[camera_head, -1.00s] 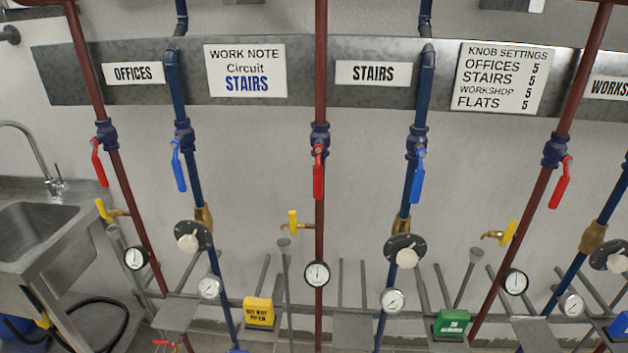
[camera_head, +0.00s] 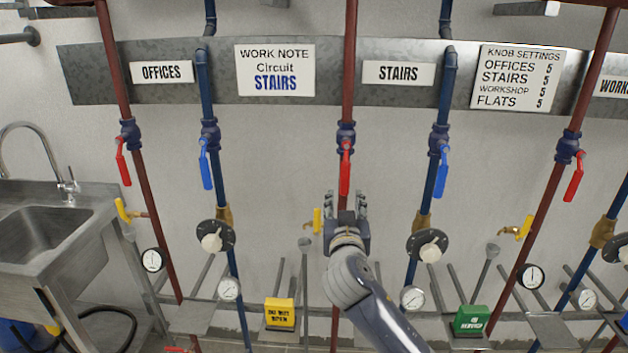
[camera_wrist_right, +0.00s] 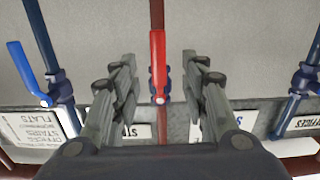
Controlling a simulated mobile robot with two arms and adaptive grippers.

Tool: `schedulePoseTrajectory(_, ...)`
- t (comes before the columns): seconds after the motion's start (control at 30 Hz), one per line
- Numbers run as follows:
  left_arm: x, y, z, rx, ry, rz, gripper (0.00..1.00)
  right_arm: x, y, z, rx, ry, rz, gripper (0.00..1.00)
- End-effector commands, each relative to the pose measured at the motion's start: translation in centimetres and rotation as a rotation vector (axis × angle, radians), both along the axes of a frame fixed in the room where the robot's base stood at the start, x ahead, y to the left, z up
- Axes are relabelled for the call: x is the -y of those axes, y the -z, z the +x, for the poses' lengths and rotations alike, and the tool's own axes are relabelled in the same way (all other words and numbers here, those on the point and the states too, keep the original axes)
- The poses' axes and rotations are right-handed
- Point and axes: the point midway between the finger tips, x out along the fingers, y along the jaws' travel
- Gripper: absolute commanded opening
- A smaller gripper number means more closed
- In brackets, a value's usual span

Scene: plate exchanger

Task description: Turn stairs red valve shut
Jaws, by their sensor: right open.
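The stairs red valve has a red lever handle (camera_head: 345,168) that hangs straight down along its red pipe, below a dark blue valve body (camera_head: 346,135). It is in the middle of the head view. My right gripper (camera_head: 346,200) is open, just below and around the lever's lower end in that view. In the right wrist view the red handle (camera_wrist_right: 158,60) shows between the two spread fingers of the gripper (camera_wrist_right: 160,80). I cannot tell whether a finger touches it. My left gripper is not in view.
The stairs blue lever (camera_head: 441,172) hangs to the right, the offices blue lever (camera_head: 205,165) to the left. A yellow tap (camera_head: 317,220) is close left of my right gripper. A STAIRS sign (camera_head: 398,73) is above. A sink (camera_head: 45,232) stands at far left.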

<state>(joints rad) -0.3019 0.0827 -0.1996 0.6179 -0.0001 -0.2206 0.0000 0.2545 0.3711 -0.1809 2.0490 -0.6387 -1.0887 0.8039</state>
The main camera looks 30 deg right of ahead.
Motion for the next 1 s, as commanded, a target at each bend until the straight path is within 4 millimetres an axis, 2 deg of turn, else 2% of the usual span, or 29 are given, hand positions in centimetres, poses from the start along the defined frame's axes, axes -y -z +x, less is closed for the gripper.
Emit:
schedulePoseTrajectory(0.03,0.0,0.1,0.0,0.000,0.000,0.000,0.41,0.1,-1.1,-0.3,0.027,0.008,0.003,0.41)
schedulePoseTrajectory(0.17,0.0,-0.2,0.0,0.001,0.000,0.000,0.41,0.5,-2.2,-0.2,0.048,0.017,0.007,0.41)
schedulePoseTrajectory(0.7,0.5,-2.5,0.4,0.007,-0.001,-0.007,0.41,5.0,-2.2,7.2,0.045,0.015,0.006,0.41)
schedulePoseTrajectory(1.0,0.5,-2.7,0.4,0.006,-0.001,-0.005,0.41,5.8,-2.0,8.6,0.045,0.014,0.009,0.41)
